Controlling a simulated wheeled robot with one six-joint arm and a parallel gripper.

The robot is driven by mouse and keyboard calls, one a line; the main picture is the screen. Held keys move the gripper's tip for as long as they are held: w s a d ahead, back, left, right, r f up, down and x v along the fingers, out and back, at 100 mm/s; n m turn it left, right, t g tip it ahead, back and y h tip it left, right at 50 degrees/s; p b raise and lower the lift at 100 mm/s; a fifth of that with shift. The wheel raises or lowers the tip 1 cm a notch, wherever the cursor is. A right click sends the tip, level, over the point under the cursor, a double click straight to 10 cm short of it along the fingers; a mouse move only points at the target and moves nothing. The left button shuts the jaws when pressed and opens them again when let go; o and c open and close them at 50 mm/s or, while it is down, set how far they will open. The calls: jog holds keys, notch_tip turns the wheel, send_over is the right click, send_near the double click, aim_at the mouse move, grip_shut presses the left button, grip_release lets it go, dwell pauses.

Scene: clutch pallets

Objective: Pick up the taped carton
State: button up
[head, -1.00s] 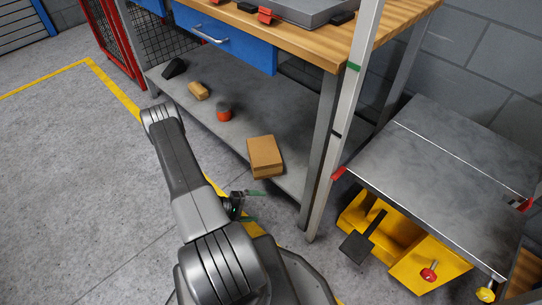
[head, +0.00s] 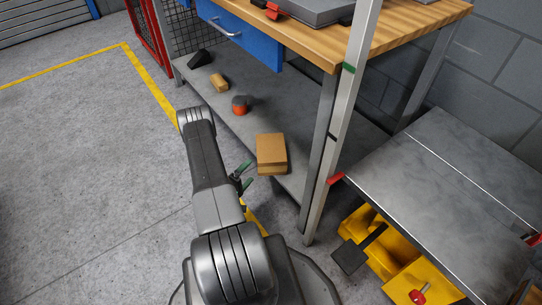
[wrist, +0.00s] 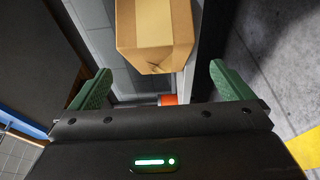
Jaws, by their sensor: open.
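The taped carton (head: 271,152) is a brown box on the lower grey shelf of the workbench, near the shelf's front edge. In the wrist view the carton (wrist: 155,32) shows at the top centre, with a lighter tape band across it. My gripper (head: 244,176) is just left of the carton in the head view, apart from it. Its two green fingers (wrist: 153,88) are spread wide and empty in the wrist view, and the carton lies beyond the gap between them.
The shelf (head: 225,120) also holds a red and grey round object (head: 240,105), a small tan block (head: 219,82) and a black wedge (head: 199,59). A workbench leg (head: 319,150) and a pale upright post (head: 345,115) stand right of the carton. Yellow bins (head: 385,250) sit under a grey table.

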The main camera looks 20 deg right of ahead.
aim_at(271, 154)
jog(key=shift+b+x, duration=1.05)
jog(key=shift+x, duration=2.75)
jog(key=shift+r, duration=0.15)
jog(key=shift+c, duration=0.4)
